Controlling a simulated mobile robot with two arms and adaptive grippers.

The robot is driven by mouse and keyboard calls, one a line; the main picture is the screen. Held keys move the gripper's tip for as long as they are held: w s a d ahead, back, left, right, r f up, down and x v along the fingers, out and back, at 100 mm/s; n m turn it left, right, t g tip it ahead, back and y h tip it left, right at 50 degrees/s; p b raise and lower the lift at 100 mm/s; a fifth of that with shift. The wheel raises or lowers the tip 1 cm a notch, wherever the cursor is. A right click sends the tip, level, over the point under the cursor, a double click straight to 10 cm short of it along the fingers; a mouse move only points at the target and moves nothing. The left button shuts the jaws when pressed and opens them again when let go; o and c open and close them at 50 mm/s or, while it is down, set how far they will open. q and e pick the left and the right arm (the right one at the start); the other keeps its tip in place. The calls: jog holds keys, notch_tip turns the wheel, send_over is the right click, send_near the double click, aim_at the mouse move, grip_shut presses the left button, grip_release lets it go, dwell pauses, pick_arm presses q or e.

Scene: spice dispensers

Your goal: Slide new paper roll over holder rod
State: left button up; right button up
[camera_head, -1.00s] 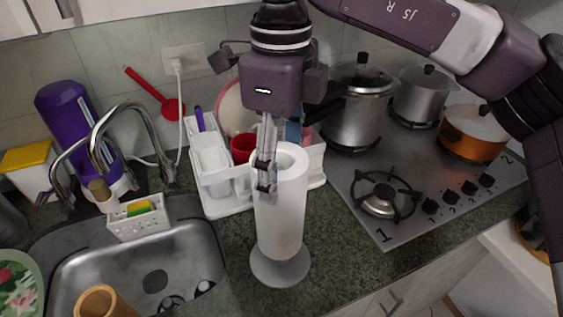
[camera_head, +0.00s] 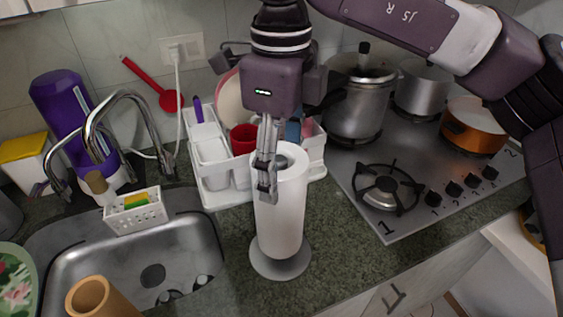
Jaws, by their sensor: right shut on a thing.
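The white paper roll (camera_head: 281,212) stands upright over the round grey base of the holder (camera_head: 283,264) on the counter. The rod is not clearly visible; the roll hides it. The roll's lower end looks close to the base; I cannot tell whether it touches. My right gripper (camera_head: 267,180) points down at the top of the roll and is shut on its wall at the left side of the open core. My left gripper is not in view.
A white dish rack (camera_head: 222,197) with cups stands just behind the roll. The gas stove (camera_head: 420,205) with pots is at the right. The sink (camera_head: 140,262) with a brown cylinder (camera_head: 92,297) is at the left. The counter around the base is clear.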

jog(key=shift+f+b, duration=1.75)
jog(key=shift+f, duration=0.5)
jog(key=o, duration=1.7)
jog(key=shift+r, duration=0.15)
